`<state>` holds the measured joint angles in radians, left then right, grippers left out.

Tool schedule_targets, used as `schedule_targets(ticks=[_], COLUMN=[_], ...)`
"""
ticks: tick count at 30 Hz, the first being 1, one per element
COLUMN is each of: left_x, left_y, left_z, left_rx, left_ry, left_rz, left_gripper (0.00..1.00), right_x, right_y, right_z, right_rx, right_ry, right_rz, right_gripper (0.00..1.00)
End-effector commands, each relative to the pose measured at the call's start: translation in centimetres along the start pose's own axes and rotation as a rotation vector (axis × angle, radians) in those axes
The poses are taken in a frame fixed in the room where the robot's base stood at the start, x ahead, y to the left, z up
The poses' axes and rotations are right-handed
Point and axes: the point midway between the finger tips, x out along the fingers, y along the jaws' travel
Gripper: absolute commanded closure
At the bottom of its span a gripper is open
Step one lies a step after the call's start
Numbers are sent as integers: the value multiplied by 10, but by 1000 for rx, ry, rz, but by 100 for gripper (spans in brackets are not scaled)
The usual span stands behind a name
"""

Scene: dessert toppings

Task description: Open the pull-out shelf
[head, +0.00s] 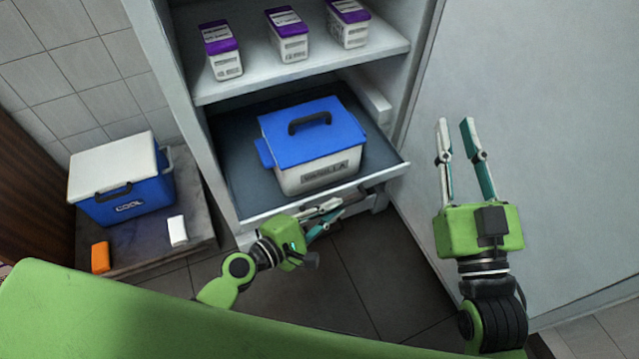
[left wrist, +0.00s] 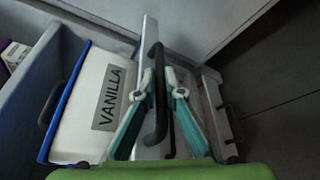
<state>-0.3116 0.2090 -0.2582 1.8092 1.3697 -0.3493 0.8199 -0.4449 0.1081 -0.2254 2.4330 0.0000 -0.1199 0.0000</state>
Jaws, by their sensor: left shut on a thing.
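The pull-out shelf (head: 236,188) is a dark grey tray with a pale front edge, low in the cabinet. It stands partly out and carries a white tub (head: 318,178) with a blue lid, marked VANILLA in the left wrist view (left wrist: 85,100). My left gripper (head: 330,209) is at the shelf's front. In the left wrist view its teal fingers are shut on the shelf's dark bar handle (left wrist: 157,75), one on each side. The handle is hidden behind the gripper in the head view. My right gripper (head: 455,126) is open and empty, right of the shelf.
An upper fixed shelf (head: 300,75) holds three purple-lidded containers (head: 287,35). At left, a blue and white cooler (head: 130,195) stands on a low slab with an orange block (head: 100,257) and a white block (head: 178,231). A large pale door (head: 550,150) fills the right. The dark floor (head: 350,270) before the shelf is clear.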

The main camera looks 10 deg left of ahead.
Motion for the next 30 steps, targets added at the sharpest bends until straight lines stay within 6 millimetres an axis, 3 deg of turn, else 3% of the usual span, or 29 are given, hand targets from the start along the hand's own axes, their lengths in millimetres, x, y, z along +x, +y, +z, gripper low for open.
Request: schedule_targets(ticks=[6, 12, 19, 30], left_x=[-17, -26, -31, -31], left_y=[-30, -46, -53, -54], left_z=[38, 60, 71, 72], left_rx=[-2, 0, 1, 1], left_ry=[0, 0, 1, 1], left_rz=[-3, -1, -1, -1], left_gripper=[100, 100, 100, 100], right_x=[-1, 0, 0, 0], right_y=[1, 0, 0, 0], right_z=[8, 3, -2, -2], right_rx=[-1, -1, 0, 0], right_ry=[-35, -12, 9, 11], right_rz=[2, 0, 0, 0], right_gripper=[80, 80, 80, 80])
